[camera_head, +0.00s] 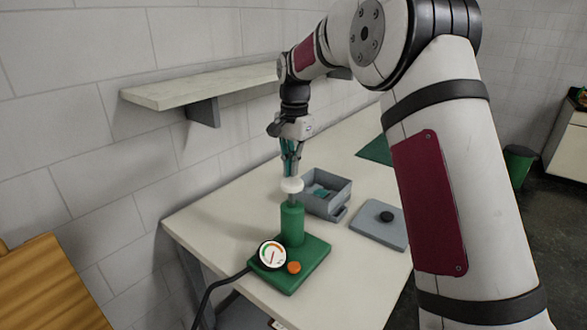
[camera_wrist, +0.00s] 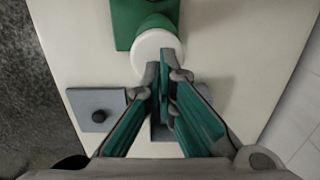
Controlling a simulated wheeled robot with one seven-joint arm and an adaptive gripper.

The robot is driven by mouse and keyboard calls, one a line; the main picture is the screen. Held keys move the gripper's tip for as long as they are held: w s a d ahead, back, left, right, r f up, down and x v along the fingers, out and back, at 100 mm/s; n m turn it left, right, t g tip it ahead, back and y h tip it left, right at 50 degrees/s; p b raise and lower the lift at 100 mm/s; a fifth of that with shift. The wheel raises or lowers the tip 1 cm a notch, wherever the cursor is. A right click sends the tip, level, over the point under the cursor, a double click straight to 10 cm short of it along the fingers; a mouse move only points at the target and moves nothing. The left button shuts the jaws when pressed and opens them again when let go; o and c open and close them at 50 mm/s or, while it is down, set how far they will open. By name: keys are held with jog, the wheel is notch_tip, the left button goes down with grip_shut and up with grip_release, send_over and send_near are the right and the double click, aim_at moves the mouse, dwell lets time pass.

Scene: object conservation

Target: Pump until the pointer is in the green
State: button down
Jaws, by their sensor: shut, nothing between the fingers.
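The pump has a green cylinder (camera_head: 292,224) standing on a green base (camera_head: 305,268), with a white round knob (camera_head: 292,186) on a short rod above it. The gauge (camera_head: 271,255) is a white dial with a black rim on the base. Its red pointer points downward; the coloured arc is along the top of the dial. My gripper (camera_head: 291,168) is shut and empty, pointing down just above the knob. In the wrist view the fingertips (camera_wrist: 162,68) overlap the edge of the white knob (camera_wrist: 158,50); whether they touch it I cannot tell.
An orange button (camera_head: 294,268) sits beside the gauge. A grey open box (camera_head: 328,186) stands behind the pump, and a grey plate with a black knob (camera_head: 379,224) lies to its right. A wall shelf (camera_head: 205,86) is at upper left. The table front (camera_head: 350,288) is clear.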

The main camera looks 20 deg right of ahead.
aim_at(293, 181)
jog(key=shift+f, duration=0.7)
jog(key=shift+f+b, duration=0.6)
jog(key=shift+f, duration=2)
